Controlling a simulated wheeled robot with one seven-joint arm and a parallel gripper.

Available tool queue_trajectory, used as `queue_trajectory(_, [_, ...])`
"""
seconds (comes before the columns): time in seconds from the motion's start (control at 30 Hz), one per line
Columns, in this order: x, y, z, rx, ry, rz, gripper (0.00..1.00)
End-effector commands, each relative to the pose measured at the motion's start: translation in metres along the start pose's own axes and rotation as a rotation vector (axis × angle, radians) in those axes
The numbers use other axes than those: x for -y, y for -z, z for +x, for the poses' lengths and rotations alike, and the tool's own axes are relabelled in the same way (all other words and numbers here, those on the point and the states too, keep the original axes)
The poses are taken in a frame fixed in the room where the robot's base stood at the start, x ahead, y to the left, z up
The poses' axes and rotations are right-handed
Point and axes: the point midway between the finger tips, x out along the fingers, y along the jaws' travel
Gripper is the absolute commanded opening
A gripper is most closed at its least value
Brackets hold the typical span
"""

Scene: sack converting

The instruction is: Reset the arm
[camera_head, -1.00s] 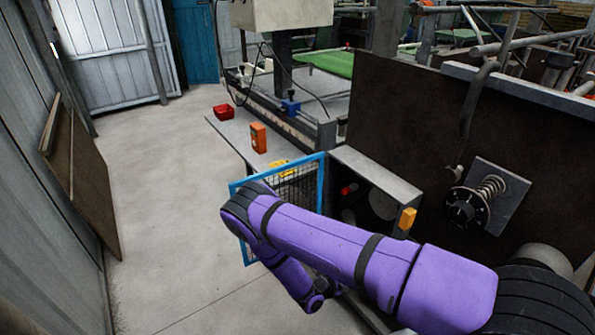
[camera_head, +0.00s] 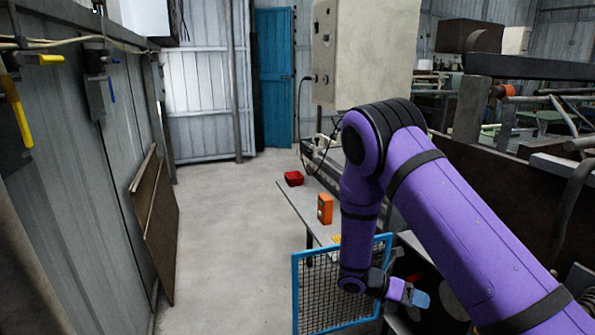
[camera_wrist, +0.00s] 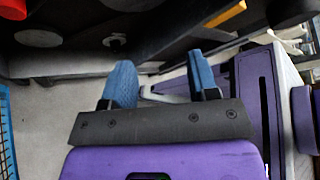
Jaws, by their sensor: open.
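My purple arm reaches in from the lower right in the head view and bends down at the elbow. My gripper (camera_head: 418,296) is at its lower end, just right of the blue-framed mesh gate. In the wrist view my gripper (camera_wrist: 162,92) shows two blue fingers standing wide apart with nothing between them. The fingers point toward pale floor and dark machine parts.
The blue mesh gate (camera_head: 322,292) stands close left of my forearm. A brown board (camera_head: 160,230) leans on the left wall. The floor between is clear.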

Motion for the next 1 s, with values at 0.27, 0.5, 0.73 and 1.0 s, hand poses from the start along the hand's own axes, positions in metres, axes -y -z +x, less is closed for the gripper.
queue_trajectory(0.27, [0.065,-0.045,-0.027,-0.21,-0.052,0.33,0.54])
queue_trajectory(0.5, [0.124,-0.074,-0.045,-0.39,-0.081,0.607,0.54])
queue_trajectory(0.73, [0.182,-0.093,-0.058,-0.564,-0.098,0.867,0.54])
queue_trajectory(1.0, [0.251,-0.105,-0.072,-0.775,-0.106,1.163,0.54])
